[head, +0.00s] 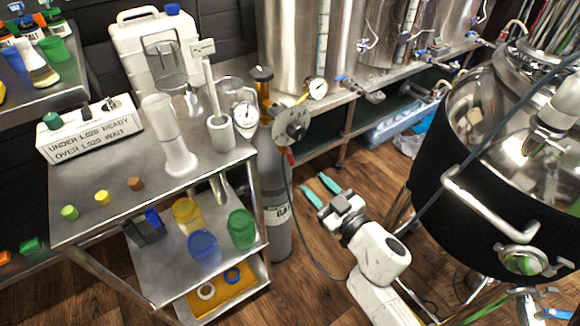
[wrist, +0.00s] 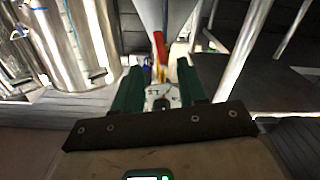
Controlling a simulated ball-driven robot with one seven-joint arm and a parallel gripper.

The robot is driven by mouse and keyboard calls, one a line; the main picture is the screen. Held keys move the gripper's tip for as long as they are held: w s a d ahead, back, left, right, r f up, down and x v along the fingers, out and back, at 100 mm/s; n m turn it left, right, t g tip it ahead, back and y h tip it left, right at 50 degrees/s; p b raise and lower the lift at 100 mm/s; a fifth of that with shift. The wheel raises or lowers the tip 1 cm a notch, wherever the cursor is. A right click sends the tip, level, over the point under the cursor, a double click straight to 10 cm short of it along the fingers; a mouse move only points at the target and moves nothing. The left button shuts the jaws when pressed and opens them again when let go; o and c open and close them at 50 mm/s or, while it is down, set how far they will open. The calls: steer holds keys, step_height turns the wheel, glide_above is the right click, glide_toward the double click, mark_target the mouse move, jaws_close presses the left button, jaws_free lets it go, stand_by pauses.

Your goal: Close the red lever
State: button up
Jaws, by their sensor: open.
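The red lever (head: 291,157) is a small red handle just below the round regulator (head: 291,125) at the grey gas cylinder (head: 273,190). It also shows in the wrist view (wrist: 160,45), roughly upright, beyond the fingertips and close to midway between them. My gripper (head: 320,190) is open and empty, its two teal fingers pointing toward the cylinder. It is to the right of and lower in the picture than the lever, apart from it. In the wrist view my gripper (wrist: 158,66) has yellow and white parts showing between its fingers; their details are blurred.
A metal cart (head: 115,205) with cups and a measuring cylinder (head: 170,140) stands left of the gas cylinder. A large black-wrapped kettle (head: 470,200) is to the right. A dark hose (head: 305,225) hangs between cylinder and arm. Wooden floor is open around my gripper.

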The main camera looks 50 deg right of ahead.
mark_target(292, 161)
steer(key=x, duration=0.9)
steer(key=shift+w+d+p, duration=0.1)
steer(key=shift+w+p, duration=0.15)
steer(key=shift+p, duration=0.05)
jaws_close()
